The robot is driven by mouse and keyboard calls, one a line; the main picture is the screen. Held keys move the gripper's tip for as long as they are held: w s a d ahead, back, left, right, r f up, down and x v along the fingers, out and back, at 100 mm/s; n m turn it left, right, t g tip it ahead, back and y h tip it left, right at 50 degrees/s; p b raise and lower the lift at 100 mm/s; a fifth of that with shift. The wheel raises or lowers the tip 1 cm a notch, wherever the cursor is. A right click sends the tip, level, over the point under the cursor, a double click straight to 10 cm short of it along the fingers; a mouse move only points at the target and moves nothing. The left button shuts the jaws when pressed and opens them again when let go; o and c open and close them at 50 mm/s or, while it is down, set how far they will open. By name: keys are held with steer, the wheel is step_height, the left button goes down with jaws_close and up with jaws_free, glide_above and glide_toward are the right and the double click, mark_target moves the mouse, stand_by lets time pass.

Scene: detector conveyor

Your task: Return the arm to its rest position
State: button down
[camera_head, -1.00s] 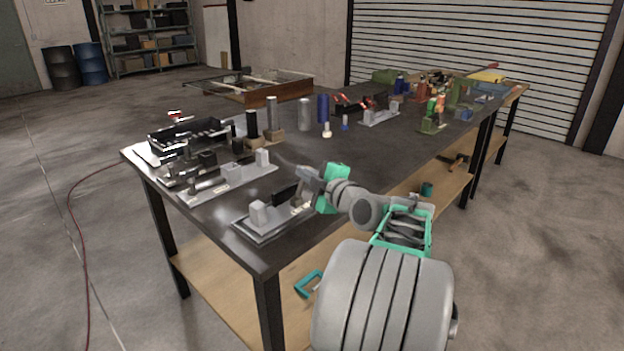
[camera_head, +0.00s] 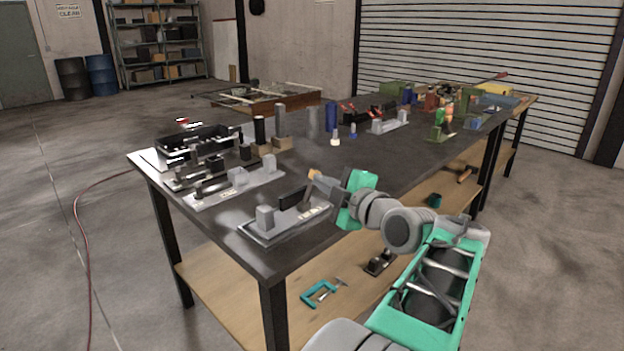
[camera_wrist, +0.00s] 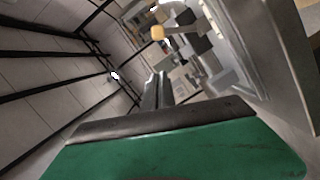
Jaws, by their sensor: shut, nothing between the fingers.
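My arm, grey and green, reaches from the lower right of the head view toward the near edge of the workbench. My gripper (camera_head: 318,177) is shut and empty, just above the near edge of the bench. Close to its left is a grey plate fixture (camera_head: 285,222) with upright blocks, and I cannot tell the exact gap between them. In the wrist view the green gripper body (camera_wrist: 180,150) fills the bottom, with the dark fingers (camera_wrist: 155,90) together beyond it.
The dark workbench (camera_head: 225,225) carries several fixtures (camera_head: 215,170), cylinders and tools. Its lower wooden shelf (camera_head: 225,290) holds a teal clamp (camera_head: 320,293). A shelf rack (camera_head: 155,45) and barrels (camera_head: 102,75) stand at the back left.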

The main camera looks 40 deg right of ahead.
steer(key=w+a+m+g+y+p, duration=0.3)
steer(key=a+m+g+p, duration=0.3)
steer(key=a+p, duration=0.95)
steer(key=s+a+f+m+g+h+p, duration=0.1)
steer(key=s+a+m+g+p, duration=0.5)
steer(key=s+a, duration=0.7)
steer(key=shift+s+a+f+g+p, duration=0.4)
steer(key=shift+a+g+p, duration=0.2)
steer(key=shift+g+p, duration=0.25)
steer(key=shift+r, duration=0.1)
